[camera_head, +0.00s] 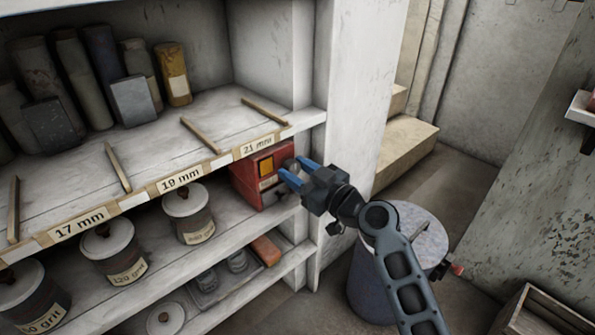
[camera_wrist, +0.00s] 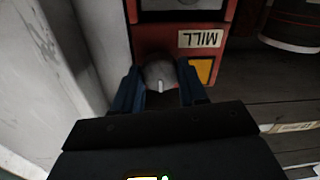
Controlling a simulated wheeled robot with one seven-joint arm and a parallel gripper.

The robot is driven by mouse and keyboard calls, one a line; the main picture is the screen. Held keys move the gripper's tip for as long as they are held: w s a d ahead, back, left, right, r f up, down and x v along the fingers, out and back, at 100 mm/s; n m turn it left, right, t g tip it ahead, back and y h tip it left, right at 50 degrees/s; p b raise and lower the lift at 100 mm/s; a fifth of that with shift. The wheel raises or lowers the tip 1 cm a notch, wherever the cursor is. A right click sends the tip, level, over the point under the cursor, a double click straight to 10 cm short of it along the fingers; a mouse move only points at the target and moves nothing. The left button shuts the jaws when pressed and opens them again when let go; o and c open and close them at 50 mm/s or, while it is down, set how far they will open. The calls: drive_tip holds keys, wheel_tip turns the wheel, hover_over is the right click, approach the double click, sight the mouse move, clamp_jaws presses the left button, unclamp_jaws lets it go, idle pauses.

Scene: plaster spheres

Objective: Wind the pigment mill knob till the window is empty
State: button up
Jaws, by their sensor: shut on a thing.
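The pigment mill is a red box (camera_head: 246,186) on the middle shelf, below the 21 mm label. It also shows in the wrist view (camera_wrist: 204,19), upside down, with a MILL label. Its window (camera_head: 266,168) shows orange-yellow and appears in the wrist view (camera_wrist: 203,70) too. The knob (camera_wrist: 160,75) is round and grey with a pale line on it. My gripper (camera_head: 287,173) has blue fingers, which stand on either side of the knob in the wrist view (camera_wrist: 160,88), shut on it. The fingers hide part of the mill's front in the head view.
Lidded grit tins (camera_head: 190,214) stand left of the mill on the same shelf. A white shelf upright (camera_head: 345,110) is close on the right. A blue-grey drum (camera_head: 372,288) stands below my arm, with a wooden crate (camera_head: 541,317) at lower right.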

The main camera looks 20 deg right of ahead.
drive_tip(key=shift+m, duration=0.3)
drive_tip(key=m+b, duration=0.1)
drive_tip(key=m, duration=0.4)
drive_tip(key=shift+f+m, duration=0.1)
drive_tip(key=shift+m, duration=0.2)
drive_tip(key=m, duration=0.6)
drive_tip(key=shift+p, duration=0.35)
drive_tip(key=m+p, duration=0.2)
drive_tip(key=m, duration=0.5)
drive_tip(key=shift+h, duration=0.3)
drive_tip(key=m+p, duration=0.3)
drive_tip(key=m, duration=0.3)
drive_tip(key=shift+f+t, duration=0.15)
drive_tip(key=shift+t, duration=0.15)
drive_tip(key=o, duration=1.1)
drive_tip(key=shift+c, duration=0.2)
